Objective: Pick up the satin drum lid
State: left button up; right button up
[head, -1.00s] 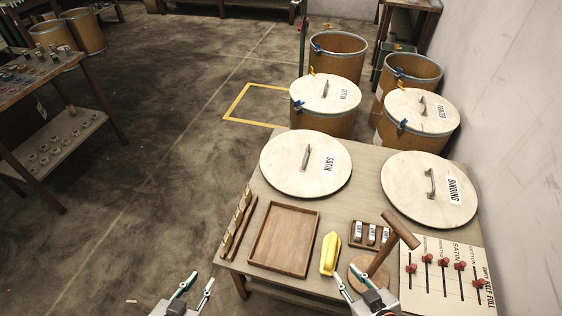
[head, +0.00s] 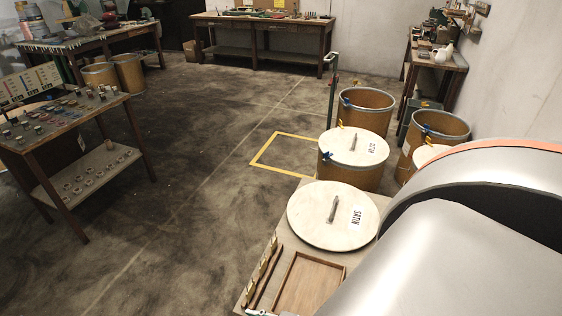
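The satin drum lid (head: 318,228) is a round pale wooden disc with a grey bar handle (head: 333,209) and a white label reading SATIN. It lies flat at the far end of the work table (head: 284,229), handle up. No gripper touches it. One small pale fingertip (head: 261,312), apparently of my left gripper, shows at the bottom edge, well in front of the lid. The rest of that gripper is out of frame, so its opening is hidden. My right gripper is not in view. My large grey arm link covers the lower right, close to the lid's right side.
A wooden tray (head: 290,268) lies in front of the lid. A lidded drum (head: 345,178) stands just behind the table. Open drums (head: 364,112) (head: 436,137) stand farther back. Open floor lies left, towards a side table (head: 70,130).

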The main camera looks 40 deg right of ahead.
aim_at(328, 215)
jog(key=u, duration=1.6)
jog(key=i+j+z, duration=0.2)
jog(key=i, duration=0.3)
jog(key=i+j+z, duration=0.2)
jog(key=i, duration=0.35)
jog(key=i+l+z, duration=0.15)
jog(key=i+z, duration=0.25)
jog(key=i+l+z, duration=0.1)
jog(key=z, duration=0.35)
jog(key=i+j+z, duration=0.1)
jog(key=i+z, duration=0.3)
jog(key=i+l+z, duration=0.1)
jog(key=i+z, duration=0.35)
jog(key=i, duration=0.15)
jog(key=i+j+z, duration=0.1)
jog(key=i+z, duration=0.8)
jog(key=i, duration=0.2)
jog(key=i+j+z, duration=0.1)
jog(key=i+z, duration=0.35)
jog(key=i, duration=0.25)
jog(key=i+z, duration=0.25)
jog(key=i, duration=1.2)
jog(key=i+z, duration=0.1)
jog(key=z, duration=0.35)
jog(key=i+j+z, duration=0.1)
jog(key=z, duration=0.75)
jog(key=i+z, duration=0.1)
jog(key=z, duration=1.5)
